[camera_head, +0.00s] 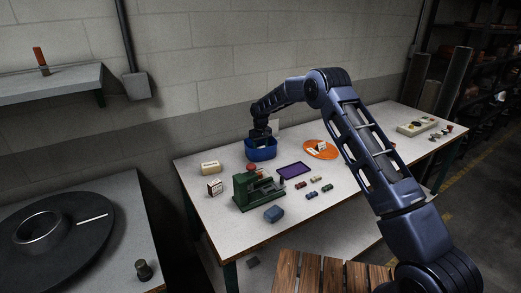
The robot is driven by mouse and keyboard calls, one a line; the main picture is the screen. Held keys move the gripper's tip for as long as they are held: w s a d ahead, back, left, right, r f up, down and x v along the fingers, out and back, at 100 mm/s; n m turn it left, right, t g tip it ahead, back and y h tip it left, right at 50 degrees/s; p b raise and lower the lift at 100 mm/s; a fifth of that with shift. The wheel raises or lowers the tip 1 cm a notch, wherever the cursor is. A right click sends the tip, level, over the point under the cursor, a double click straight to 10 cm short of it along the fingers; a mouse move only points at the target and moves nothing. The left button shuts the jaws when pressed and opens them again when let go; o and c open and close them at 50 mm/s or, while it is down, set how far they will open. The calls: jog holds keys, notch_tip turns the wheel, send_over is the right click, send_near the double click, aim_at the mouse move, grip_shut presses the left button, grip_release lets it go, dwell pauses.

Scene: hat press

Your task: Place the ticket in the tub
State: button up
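The blue tub (262,154) stands on the white table near the wall. My gripper (261,140) points down over the tub, its tips at or just inside the tub's opening. A small pale flat piece (274,127) shows beside the gripper's right side; it may be the ticket, but I cannot tell whether it is held. The fingers are too small and dark to show whether they are open or shut. The inside of the tub is mostly hidden.
A green press (257,191) stands in front of the tub, with a purple tray (294,169) and an orange disc (321,149) to the right. A cream box (210,167), a small white box (215,187) and a blue block (274,214) are nearby. Several small parts lie mid-table.

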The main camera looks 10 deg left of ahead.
jog(key=shift+f, duration=0.4)
jog(key=shift+f, duration=0.1)
jog(key=o, duration=0.9)
notch_tip(320, 180, up, 12)
jog(key=shift+r, duration=0.1)
